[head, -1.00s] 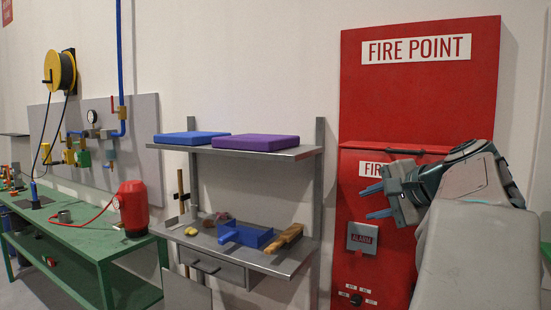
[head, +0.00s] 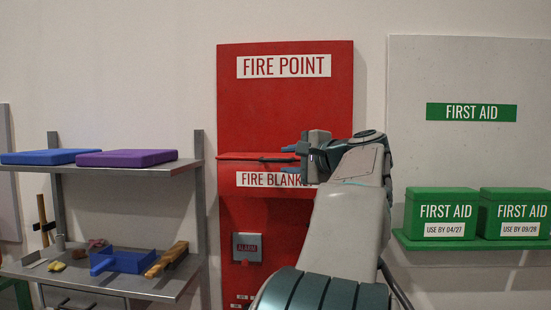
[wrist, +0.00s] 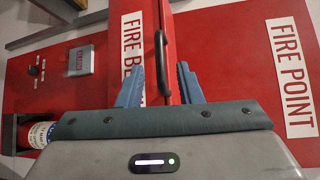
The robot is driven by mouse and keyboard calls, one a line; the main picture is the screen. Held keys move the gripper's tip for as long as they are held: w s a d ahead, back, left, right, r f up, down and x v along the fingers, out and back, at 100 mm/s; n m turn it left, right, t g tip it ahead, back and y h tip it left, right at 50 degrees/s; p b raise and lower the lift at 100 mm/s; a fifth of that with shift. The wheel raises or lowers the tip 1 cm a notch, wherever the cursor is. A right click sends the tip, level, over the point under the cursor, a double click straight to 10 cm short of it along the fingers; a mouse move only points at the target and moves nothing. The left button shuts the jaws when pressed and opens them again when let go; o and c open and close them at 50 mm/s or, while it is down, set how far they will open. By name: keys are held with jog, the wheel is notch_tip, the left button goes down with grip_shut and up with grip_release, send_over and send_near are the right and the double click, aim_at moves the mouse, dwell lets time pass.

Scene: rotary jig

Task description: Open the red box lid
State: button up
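The red fire blanket box (head: 232,178) is mounted on the red fire point board (head: 285,110) in the head view. Its lid (head: 235,156) along the top looks closed. A dark bar handle (wrist: 161,60) runs along the lid's front in the wrist view. My gripper (head: 288,158) is in front of the lid, at handle height. In the wrist view my gripper (wrist: 160,85) is open, its two blue-grey fingers on either side of the handle with gaps visible. My arm hides part of the box's right side.
A grey alarm box (head: 247,247) is on the board below. A metal shelf (head: 170,168) holding blue and purple slabs stands left. Green first aid boxes (head: 441,212) sit on a green shelf at right. A red cylinder (wrist: 40,134) shows in the wrist view.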

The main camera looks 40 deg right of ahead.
aim_at(279, 160)
jog(key=w, duration=0.3)
jog(key=w+p, duration=0.1)
jog(key=w, duration=0.1)
jog(key=shift+w+d+f, duration=0.2)
jog(key=shift+d+f, duration=0.1)
jog(key=shift+f, duration=0.05)
grip_shut()
